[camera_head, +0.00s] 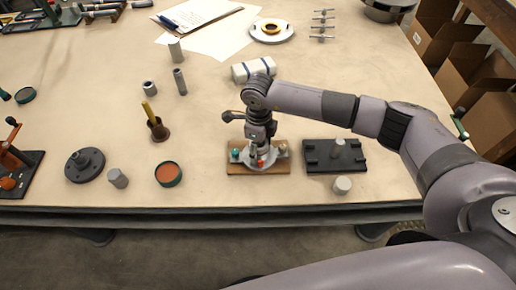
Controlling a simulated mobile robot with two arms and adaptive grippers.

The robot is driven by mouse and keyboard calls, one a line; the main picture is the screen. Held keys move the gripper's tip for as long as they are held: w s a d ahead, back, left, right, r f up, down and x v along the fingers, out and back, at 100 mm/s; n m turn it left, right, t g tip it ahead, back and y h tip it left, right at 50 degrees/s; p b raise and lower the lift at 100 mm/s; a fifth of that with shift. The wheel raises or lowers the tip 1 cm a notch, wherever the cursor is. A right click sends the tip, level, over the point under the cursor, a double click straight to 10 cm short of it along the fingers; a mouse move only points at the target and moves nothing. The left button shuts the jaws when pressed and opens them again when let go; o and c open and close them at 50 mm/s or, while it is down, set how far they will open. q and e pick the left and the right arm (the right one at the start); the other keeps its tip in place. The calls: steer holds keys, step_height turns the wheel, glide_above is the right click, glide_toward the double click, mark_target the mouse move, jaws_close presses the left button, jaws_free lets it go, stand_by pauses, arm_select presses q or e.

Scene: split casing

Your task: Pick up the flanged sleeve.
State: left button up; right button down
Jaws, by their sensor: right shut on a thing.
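My right gripper (259,150) reaches down over a wooden-brown base (235,170) near the table's front edge. It is shut on a small part there, which seems to be the flanged sleeve. The fingers and wrist hide most of that part. A pale round piece (249,163) shows under the fingers, with a teal knob and a red spot beside it. I cannot tell whether the held part is lifted or still touches the base. My left gripper is not in view.
A black fixture plate (318,163) lies just right of the base, with a grey cylinder (342,185) in front. A white roll (253,70) lies behind the arm. A dark flanged disc (85,165) and an orange-topped tin (169,174) stand left.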

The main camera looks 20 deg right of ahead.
step_height(320, 180, up, 19)
steer(key=b, duration=0.3)
steer(key=shift+w+b, duration=0.25)
steer(key=shift+b, duration=0.05)
steer(key=shift+f, duration=0.1)
steer(key=c, duration=1.1)
jaws_free()
steer(key=c, duration=1.2)
steer(key=shift+f, duration=0.1)
jaws_close()
